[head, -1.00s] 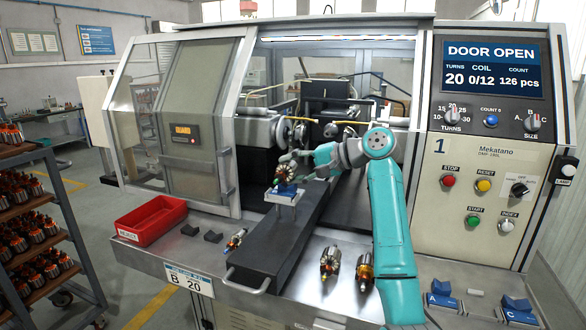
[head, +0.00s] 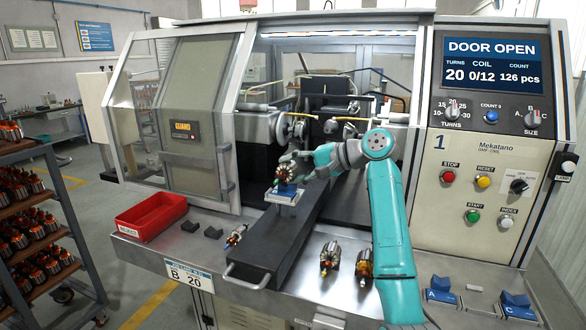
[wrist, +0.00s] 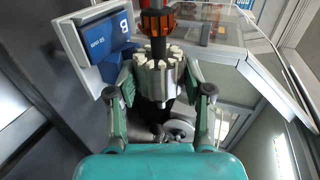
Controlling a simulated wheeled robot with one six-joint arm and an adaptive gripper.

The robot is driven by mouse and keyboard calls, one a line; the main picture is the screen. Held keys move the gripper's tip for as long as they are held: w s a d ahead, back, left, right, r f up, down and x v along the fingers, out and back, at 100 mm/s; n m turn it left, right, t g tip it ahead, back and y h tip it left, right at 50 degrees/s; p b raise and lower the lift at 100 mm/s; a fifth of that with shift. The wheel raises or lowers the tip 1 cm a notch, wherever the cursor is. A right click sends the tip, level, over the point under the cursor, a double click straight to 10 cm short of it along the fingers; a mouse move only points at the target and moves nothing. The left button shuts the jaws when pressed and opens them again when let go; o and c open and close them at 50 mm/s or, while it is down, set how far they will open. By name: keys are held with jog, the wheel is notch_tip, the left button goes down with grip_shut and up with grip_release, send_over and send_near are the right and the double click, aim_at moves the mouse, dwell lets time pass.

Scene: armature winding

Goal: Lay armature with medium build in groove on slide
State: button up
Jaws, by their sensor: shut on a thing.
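My gripper (wrist: 160,100) is shut on an armature, with a finger on each side of its pale slotted core. The armature (wrist: 158,76) has a dark shaft and an orange-brown ring at the top of the wrist view. A blue block marked B (wrist: 118,60) on a light plate lies just left of it. In the head view the held armature (head: 287,176) is at the blue grooved block (head: 285,191) on the dark slide (head: 270,240), close above it. I cannot tell if they touch. The armature and fingers partly hide the groove.
Three more armatures lie on the machine's ledge: one left of the slide (head: 236,235), two to its right (head: 330,257) (head: 364,264). A red bin (head: 152,216) stands at left. Blue blocks A (head: 440,290) and C (head: 517,306) are at right. The machine door is open.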

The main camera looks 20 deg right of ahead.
jog(key=shift+f, duration=0.6)
jog(key=o, duration=1.5)
jog(key=shift+w+d, duration=0.1)
jog(key=shift+r, duration=0.15)
jog(key=shift+s+d+r, duration=0.15)
jog(key=shift+s+d, duration=0.05)
jog(key=v, duration=0.7)
jog(key=shift+d, duration=0.1)
jog(key=shift+s, duration=0.1)
